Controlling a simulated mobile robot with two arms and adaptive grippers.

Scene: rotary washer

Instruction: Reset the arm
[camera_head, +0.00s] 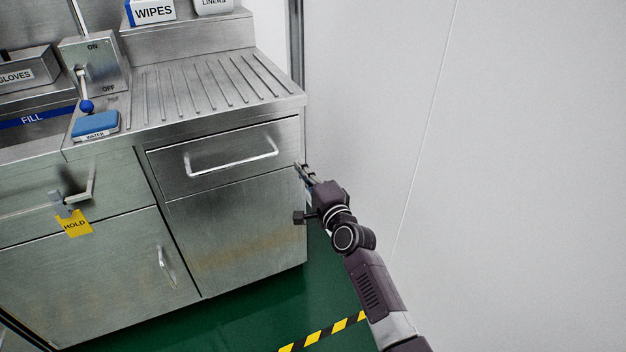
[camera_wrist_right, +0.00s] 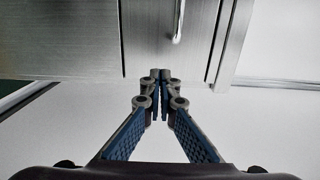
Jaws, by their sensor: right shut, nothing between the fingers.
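My right gripper (camera_head: 304,172) is at the right front edge of the steel counter unit (camera_head: 235,225), close to the drawer's right end. Its fingers are together with nothing between them. In the right wrist view the closed fingertips (camera_wrist_right: 160,76) point towards the steel front, just below a handle bar (camera_wrist_right: 178,22). I cannot tell whether the tips touch the steel. My right arm (camera_head: 372,285) reaches up from the lower right. My left gripper is not in view.
The drawer with its handle (camera_head: 232,158) is closed. At left are an ON/OFF lever box (camera_head: 96,68), a blue block (camera_head: 95,123) and a yellow HOLD tag (camera_head: 75,224). A bare white wall (camera_head: 520,180) is at right. Green floor with a striped strip (camera_head: 322,333) lies below.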

